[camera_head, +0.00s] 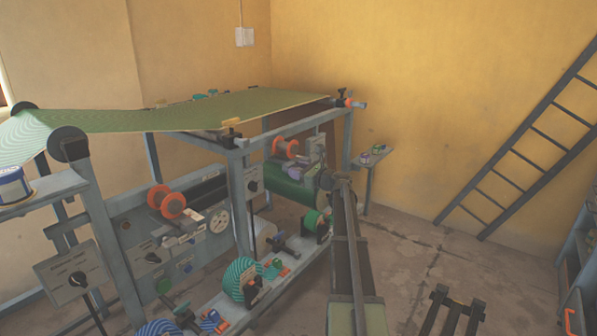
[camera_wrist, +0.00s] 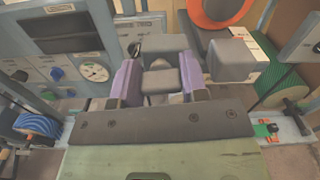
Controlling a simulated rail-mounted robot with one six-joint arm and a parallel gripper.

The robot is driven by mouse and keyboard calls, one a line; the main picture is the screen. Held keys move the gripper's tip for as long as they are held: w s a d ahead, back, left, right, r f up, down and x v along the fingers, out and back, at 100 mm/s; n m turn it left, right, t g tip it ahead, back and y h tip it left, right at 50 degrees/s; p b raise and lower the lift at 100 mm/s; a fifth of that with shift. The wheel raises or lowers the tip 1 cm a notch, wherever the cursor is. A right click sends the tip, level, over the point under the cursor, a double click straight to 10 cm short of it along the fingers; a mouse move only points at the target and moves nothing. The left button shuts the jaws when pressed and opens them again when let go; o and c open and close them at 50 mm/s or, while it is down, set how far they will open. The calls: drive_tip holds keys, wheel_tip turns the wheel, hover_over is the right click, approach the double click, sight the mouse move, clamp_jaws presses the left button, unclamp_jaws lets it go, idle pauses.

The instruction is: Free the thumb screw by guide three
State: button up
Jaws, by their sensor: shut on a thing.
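My gripper (camera_head: 299,168) is at the far end of my arm, by the press frame's right-hand inner side, near an orange-flanged roller (camera_head: 285,149). In the wrist view my gripper (camera_wrist: 159,72) has two purple fingers, one on each side, with grey blocks between them. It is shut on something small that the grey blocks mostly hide. I take this to be the thumb screw, but cannot make out its shape or whether it is still threaded in. Guide three's label is not readable. A grey block (camera_wrist: 232,60) stands close to the right of the fingers.
An orange flange (camera_wrist: 222,12) is just beyond the fingers. A panel with a gauge (camera_wrist: 94,71) and knobs is at left. A green striped roll (camera_head: 240,278) sits on the lower rail. A green sheet (camera_head: 250,105) spans the top.

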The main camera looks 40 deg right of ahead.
drive_tip(key=n, duration=0.7)
drive_tip(key=shift+a, duration=0.1)
drive_tip(key=n, duration=0.6)
drive_tip(key=shift+f, duration=0.2)
drive_tip(key=n, duration=0.7)
drive_tip(key=shift+s+f+n+b, duration=0.1)
drive_tip(key=shift+n+b, duration=0.2)
drive_tip(key=n, duration=0.6)
drive_tip(key=shift+f+n, duration=0.1)
drive_tip(key=shift+n, duration=0.2)
drive_tip(key=o, duration=0.9)
